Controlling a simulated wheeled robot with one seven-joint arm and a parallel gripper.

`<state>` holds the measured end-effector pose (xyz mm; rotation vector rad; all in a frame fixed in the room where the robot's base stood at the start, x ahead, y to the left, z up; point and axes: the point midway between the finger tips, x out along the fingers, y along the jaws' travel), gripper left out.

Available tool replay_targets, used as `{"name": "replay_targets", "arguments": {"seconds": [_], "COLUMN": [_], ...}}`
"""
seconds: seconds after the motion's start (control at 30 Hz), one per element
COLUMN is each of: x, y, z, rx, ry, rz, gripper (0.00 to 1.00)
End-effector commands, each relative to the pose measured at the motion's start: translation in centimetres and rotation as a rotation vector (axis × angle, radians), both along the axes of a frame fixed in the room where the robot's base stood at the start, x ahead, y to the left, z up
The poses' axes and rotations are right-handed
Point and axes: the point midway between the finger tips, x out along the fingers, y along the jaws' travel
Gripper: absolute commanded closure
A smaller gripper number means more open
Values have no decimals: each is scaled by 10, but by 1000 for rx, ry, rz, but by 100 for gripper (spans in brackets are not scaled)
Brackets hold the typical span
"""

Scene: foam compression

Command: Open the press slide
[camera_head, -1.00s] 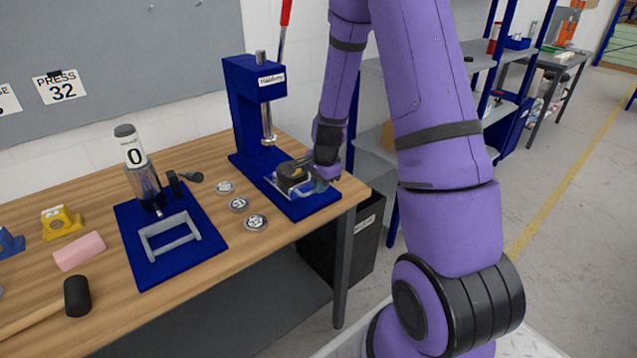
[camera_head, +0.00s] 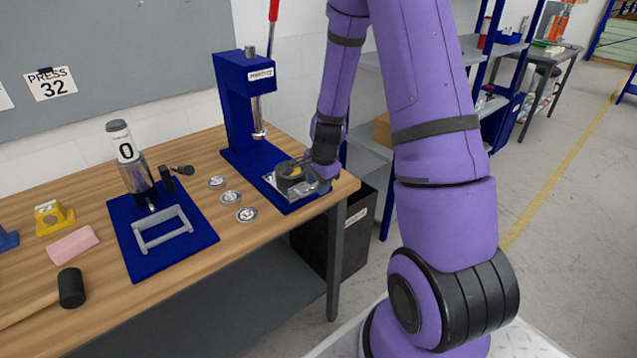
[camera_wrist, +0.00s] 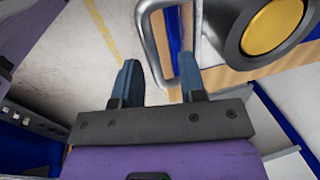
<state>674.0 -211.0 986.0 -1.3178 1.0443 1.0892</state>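The blue press (camera_head: 240,110) stands at the right end of the bench. Its slide (camera_head: 285,190), a metal plate with a dark round piece on it, sits on the base. In the wrist view the slide's metal loop handle (camera_wrist: 152,50) is beside the round piece with a gold centre (camera_wrist: 272,25). My gripper (camera_wrist: 160,75) has its fingers apart, with the handle's outer bar showing between them and the right finger within the loop's outline. I cannot tell whether they touch. In the head view my gripper (camera_head: 325,182) is at the slide's right front end, partly hidden.
A red-tipped lever (camera_head: 273,12) rises behind the press. Several round metal discs (camera_head: 231,198) lie left of it, and a blue plate (camera_head: 135,258) carries a grey frame and a gauge. The bench's right edge is close to my gripper; open floor (camera_head: 560,200) lies to the right.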

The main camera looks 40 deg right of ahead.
Motion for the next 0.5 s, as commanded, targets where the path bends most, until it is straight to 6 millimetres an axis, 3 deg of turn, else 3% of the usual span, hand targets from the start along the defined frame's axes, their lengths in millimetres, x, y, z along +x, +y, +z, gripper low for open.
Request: {"name": "replay_targets", "arguments": {"seconds": [0.27, 0.5], "x": [-2, -8], "y": [0, 0], "z": [12, 48], "rx": [-2, -3], "ry": [-2, -4], "rz": [1, 2], "gripper": [62, 62]}}
